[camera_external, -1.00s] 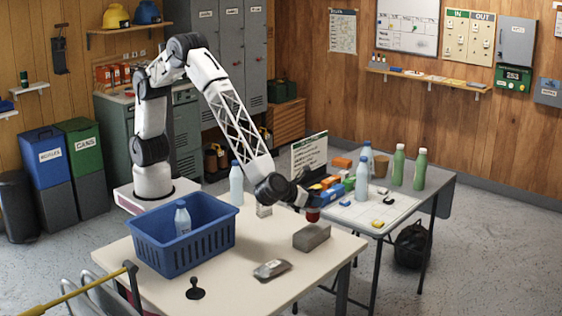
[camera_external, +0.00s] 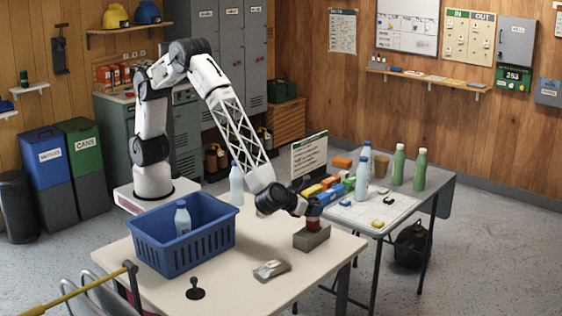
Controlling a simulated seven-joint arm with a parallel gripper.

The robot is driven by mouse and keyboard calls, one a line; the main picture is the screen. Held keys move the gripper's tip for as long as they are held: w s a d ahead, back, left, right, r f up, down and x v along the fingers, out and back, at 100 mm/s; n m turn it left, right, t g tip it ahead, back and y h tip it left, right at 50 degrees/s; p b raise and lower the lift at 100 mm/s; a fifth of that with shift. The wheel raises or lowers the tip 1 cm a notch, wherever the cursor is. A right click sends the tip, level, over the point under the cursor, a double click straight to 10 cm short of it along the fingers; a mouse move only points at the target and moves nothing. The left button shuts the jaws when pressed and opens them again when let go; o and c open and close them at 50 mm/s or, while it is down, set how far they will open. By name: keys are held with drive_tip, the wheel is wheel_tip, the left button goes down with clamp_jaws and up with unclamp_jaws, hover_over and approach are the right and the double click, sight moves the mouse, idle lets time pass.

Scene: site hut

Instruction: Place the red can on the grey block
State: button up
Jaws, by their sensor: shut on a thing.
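The red can (camera_external: 313,225) is in my gripper (camera_external: 313,214), upright at the top of the grey block (camera_external: 312,239). Its lower edge appears to meet the block's top, but I cannot tell whether the block bears it. My gripper is shut on the can from above, and its fingers hide the can's upper part. The grey block lies on the cream table (camera_external: 240,290) near its right edge.
A blue crate (camera_external: 165,255) with a bottle (camera_external: 182,219) inside stands left on the table. A crumpled grey item (camera_external: 271,269) and a black item (camera_external: 195,289) lie in front. A bottle (camera_external: 236,183) stands behind. A second table (camera_external: 400,205) holds several bottles and small items.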

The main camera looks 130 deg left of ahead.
drive_tip(key=shift+f, duration=0.15)
drive_tip(key=o, duration=1.1)
drive_tip(key=shift+r, duration=0.2)
drive_tip(key=v, duration=1.2)
drive_tip(key=shift+a+r, duration=0.1)
